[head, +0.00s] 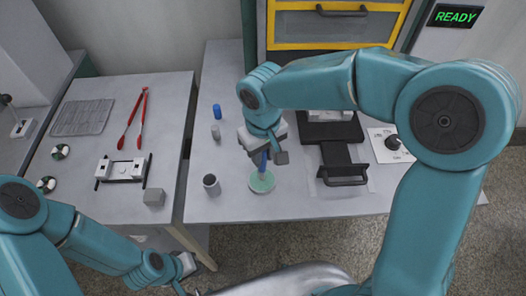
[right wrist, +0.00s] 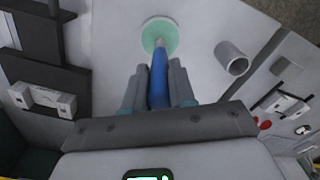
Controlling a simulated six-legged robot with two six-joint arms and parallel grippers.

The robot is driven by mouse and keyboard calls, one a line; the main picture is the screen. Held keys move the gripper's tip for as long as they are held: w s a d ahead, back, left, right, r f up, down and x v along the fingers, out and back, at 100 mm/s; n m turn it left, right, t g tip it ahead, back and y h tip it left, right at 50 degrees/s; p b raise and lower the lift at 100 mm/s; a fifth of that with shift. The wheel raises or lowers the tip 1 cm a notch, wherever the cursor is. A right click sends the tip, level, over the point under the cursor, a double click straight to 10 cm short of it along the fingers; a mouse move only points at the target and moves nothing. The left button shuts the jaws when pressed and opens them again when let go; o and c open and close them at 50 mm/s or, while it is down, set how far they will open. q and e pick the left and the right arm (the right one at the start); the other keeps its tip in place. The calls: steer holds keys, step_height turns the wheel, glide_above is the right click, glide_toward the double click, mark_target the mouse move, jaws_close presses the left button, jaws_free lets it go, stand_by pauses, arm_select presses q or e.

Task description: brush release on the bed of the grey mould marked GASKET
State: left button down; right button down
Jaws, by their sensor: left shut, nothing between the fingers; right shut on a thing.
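My right gripper (head: 264,155) is shut on the blue handle of a brush (right wrist: 159,78), above the right table. The brush points down into a round pale green dish (head: 262,182); its tip is at the dish in the right wrist view (right wrist: 160,35), though I cannot tell whether it touches. A grey mould (head: 122,169) with side handles lies on the left table. Another grey block (head: 330,115) sits on the black slide at the back, partly hidden by my right arm. No GASKET marking is legible on either. My left gripper (head: 188,264) is shut and empty, low in front of the tables.
A grey cup (head: 211,184), a blue-capped item (head: 217,111) and a small grey cylinder (head: 215,132) stand left of the dish. Red tongs (head: 133,120), a wire rack (head: 83,117) and a grey cube (head: 154,197) are on the left table. A gap separates the tables.

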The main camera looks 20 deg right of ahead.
steer(key=shift+w, duration=0.1)
steer(key=shift+f, duration=0.3)
steer(key=shift+f+b, duration=0.3)
steer(key=shift+b, duration=0.2)
stand_by(1.2)
steer(key=shift+r, duration=0.1)
step_height(320, 180, up, 6)
steer(key=p, duration=0.4)
steer(key=shift+r+p, duration=0.5)
steer(key=shift+p, duration=0.2)
steer(key=shift+f, duration=0.1)
